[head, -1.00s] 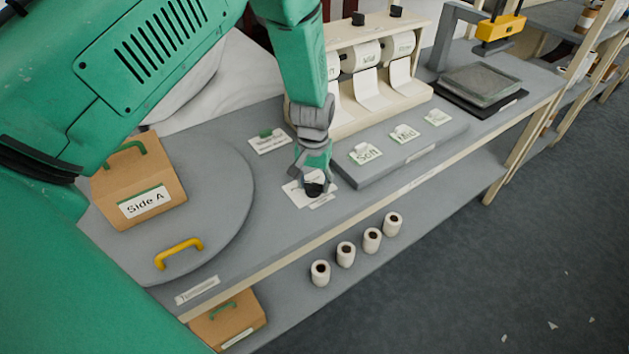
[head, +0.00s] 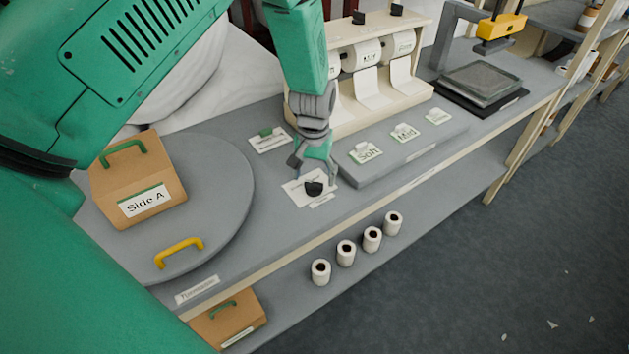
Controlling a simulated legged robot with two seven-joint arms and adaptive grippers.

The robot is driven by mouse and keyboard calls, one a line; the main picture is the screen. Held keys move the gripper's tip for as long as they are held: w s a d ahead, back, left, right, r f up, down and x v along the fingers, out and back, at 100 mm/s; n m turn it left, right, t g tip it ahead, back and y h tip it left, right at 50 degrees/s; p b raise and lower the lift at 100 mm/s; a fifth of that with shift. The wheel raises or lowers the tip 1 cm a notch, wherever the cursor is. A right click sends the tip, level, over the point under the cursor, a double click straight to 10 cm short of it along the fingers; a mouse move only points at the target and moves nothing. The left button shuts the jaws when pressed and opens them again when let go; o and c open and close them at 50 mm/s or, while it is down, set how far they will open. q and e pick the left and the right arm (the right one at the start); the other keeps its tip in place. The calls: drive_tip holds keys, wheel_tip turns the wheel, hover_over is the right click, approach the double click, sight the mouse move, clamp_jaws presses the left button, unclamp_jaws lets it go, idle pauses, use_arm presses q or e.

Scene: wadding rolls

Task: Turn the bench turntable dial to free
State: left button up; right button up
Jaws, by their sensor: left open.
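The dial is a small black knob (head: 314,188) on a white plate (head: 293,190) at the bench's front part. Which marking it points to is too small to read. My left gripper (head: 315,174) is open, pointing down just above and behind the knob. Its fingers hide part of the plate, and it looks apart from the knob or barely clear of it. The grey round turntable (head: 225,190) lies to the left, with a yellow handle (head: 180,252) on its near side. My right gripper is out of view.
A cardboard box (head: 115,190) labelled "Side A" stands on the turntable. A grey raised block (head: 390,165) with Soft and Mid cards is close on the gripper's right. A roll rack (head: 350,110) stands behind. Several small rolls (head: 346,252) stand on the lower shelf.

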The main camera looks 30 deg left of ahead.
sight(314, 182)
use_arm(q)
wheel_tip(314, 182, up, 9)
drive_tip(key=shift+r, duration=0.2)
idle(0.6)
